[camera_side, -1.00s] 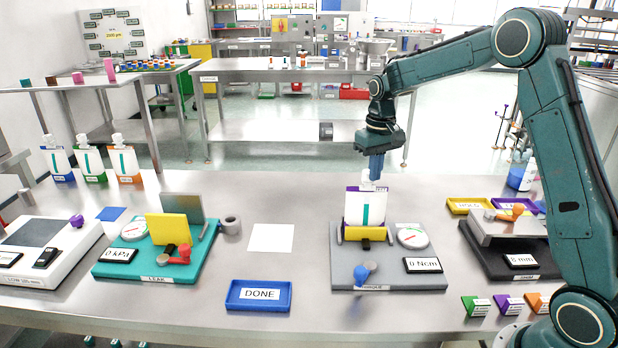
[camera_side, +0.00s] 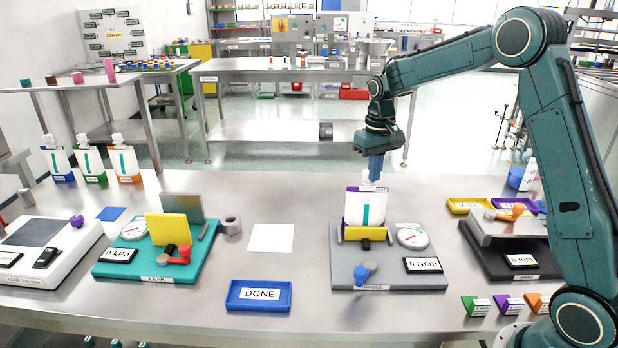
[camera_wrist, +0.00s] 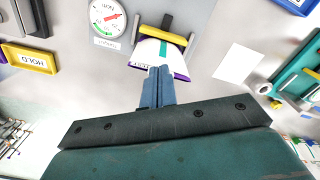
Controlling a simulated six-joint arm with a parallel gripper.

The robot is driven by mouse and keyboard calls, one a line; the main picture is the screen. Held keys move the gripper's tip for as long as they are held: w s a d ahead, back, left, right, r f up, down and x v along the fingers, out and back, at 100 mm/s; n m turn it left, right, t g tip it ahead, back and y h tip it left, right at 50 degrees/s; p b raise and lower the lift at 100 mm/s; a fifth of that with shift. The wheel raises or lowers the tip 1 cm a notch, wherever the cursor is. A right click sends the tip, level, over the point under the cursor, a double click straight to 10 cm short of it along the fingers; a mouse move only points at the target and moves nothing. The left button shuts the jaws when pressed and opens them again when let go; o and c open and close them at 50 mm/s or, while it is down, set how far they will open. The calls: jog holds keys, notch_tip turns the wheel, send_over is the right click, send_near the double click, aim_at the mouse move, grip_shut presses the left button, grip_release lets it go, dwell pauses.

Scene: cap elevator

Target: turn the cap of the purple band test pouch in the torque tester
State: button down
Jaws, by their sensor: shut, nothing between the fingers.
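The purple band pouch (camera_side: 366,208), white with a teal stripe, stands upright in the torque tester (camera_side: 388,270), behind the yellow clamp bar (camera_side: 365,233). Its white cap (camera_side: 368,185) shows just under my gripper (camera_side: 375,178). My gripper points down with its blue fingers closed and nothing held between them; I cannot tell whether the fingertips touch the cap. In the wrist view the fingers (camera_wrist: 158,72) hide the cap, and the pouch (camera_wrist: 150,52) lies beyond them. The tester's round dial (camera_side: 412,236) stands right of the pouch, and its display (camera_side: 422,265) reads 0 Ncm.
A blue DONE tray (camera_side: 259,295) and a white sheet (camera_side: 271,238) lie left of the tester. The teal leak station (camera_side: 150,262) stands farther left. A dark station (camera_side: 510,255), with yellow (camera_side: 467,206) and purple trays behind, is at right. Three other pouches stand back left.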

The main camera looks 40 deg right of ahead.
jog(key=shift+s+a, duration=0.15)
jog(key=shift+s, duration=0.15)
jog(key=shift+r, duration=0.1)
notch_tip(320, 180, up, 6)
jog(key=shift+f, duration=0.1)
dwell(0.6)
jog(key=shift+s+d+r, duration=0.2)
jog(key=shift+s+r, duration=0.05)
jog(key=shift+r, duration=0.25)
jog(key=shift+f, duration=0.1)
notch_tip(320, 180, down, 7)
dwell(0.8)
